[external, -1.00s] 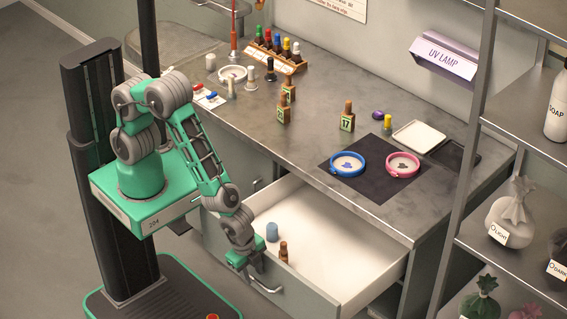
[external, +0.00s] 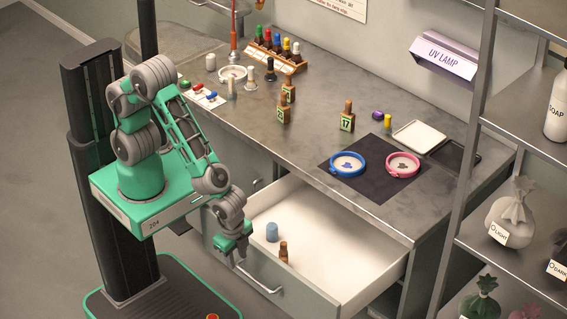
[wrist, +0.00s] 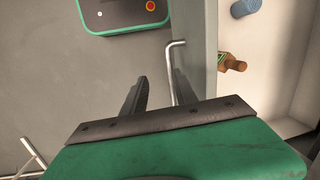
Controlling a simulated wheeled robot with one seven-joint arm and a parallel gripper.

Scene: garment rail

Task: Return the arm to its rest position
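My arm (external: 185,130) reaches forward and down from its green base, its end at the front left of the open drawer. My gripper (external: 236,256) hangs by the left end of the drawer handle (external: 262,283). In the wrist view my gripper (wrist: 161,84) has its two dark fingers apart, with nothing held between them.
The drawer (external: 335,245) is pulled out, holding a blue cylinder (external: 272,231) and a small brown bottle (external: 284,252). The counter (external: 240,110) carries bottles and dishes. A metal shelf (external: 520,145) stands at the right. Floor at the left is clear.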

